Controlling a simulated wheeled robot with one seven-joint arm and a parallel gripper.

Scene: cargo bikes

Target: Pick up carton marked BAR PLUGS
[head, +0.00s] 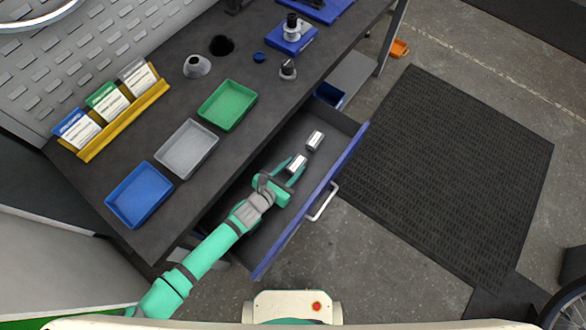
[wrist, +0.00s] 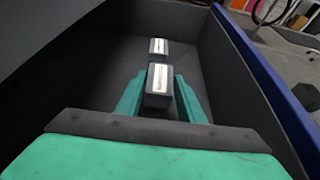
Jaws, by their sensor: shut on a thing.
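Two small grey cartons with white labels are in the open drawer (head: 262,232). The label print is too small to read, so I cannot tell which is marked BAR PLUGS. My gripper (head: 297,165) reaches into the drawer and is shut on the nearer carton (head: 296,164). In the wrist view, that nearer carton (wrist: 158,87) sits between the two green fingers (wrist: 157,98). The farther carton (head: 315,140) lies just beyond it, apart from my fingers, and also shows in the wrist view (wrist: 158,47). I cannot tell whether the held carton is off the drawer floor.
The drawer's blue front (head: 318,200) with its handle (head: 323,202) stands out from the dark workbench. Green (head: 227,105), grey (head: 187,149) and blue (head: 139,195) trays sit on the bench top. A yellow rack (head: 124,120) holds labelled cards. A black mat (head: 450,160) covers free floor at right.

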